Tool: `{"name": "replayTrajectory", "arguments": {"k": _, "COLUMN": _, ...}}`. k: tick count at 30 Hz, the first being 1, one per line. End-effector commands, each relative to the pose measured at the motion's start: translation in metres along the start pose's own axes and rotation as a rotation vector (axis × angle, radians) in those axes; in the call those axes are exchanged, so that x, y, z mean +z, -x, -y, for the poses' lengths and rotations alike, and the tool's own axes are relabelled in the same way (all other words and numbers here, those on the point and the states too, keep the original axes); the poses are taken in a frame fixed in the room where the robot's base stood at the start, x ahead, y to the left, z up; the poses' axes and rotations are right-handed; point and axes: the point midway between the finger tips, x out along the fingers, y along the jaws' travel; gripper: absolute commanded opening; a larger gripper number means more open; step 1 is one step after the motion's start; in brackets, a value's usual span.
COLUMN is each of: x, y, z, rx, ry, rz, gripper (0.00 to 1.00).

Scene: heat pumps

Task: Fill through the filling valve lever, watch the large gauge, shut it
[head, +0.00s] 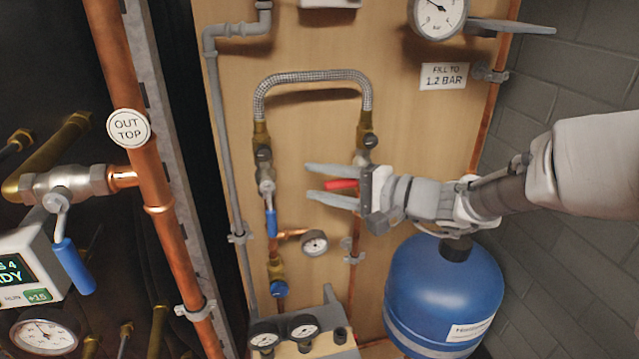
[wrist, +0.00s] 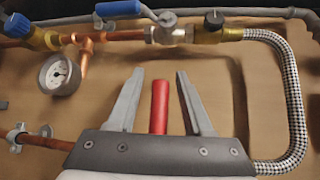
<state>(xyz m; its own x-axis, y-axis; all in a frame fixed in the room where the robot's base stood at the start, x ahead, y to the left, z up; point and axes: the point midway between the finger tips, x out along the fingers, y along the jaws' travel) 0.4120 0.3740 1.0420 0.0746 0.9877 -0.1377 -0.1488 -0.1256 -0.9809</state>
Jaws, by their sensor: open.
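The red lever (head: 342,184) sticks out to the left, across the vertical pipe under the right end of the braided hose. My gripper (head: 308,182) is open, with one finger above and one below the lever. In the wrist view the red lever (wrist: 159,105) lies between the two open fingers (wrist: 158,90), with a gap on each side. The lever's valve body is hidden behind my gripper. The large gauge (head: 440,14) is at the top, partly cut off; its needle points up-left and its numbers are too small to read.
A sign (head: 444,76) reads "FILL TO 1.2 BAR". The braided hose (head: 312,76) arches above my gripper. A blue lever (head: 271,222) points down the left pipe. A small gauge (head: 314,243) sits lower. A blue vessel (head: 444,290) stands below my arm.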

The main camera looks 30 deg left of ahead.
Motion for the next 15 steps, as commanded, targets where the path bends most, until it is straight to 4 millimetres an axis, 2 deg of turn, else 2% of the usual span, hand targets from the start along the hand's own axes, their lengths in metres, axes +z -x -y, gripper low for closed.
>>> {"name": "replayTrajectory", "arguments": {"k": 10, "x": -0.0001, "y": -0.0043, "z": -0.0001, "rx": 0.000, "ry": 0.000, "rz": -0.001, "gripper": 0.51}}
{"name": "replayTrajectory", "arguments": {"k": 15, "x": 0.0000, "y": -0.0042, "z": -0.0002, "rx": 0.000, "ry": -0.001, "rz": 0.000, "gripper": 0.20}}
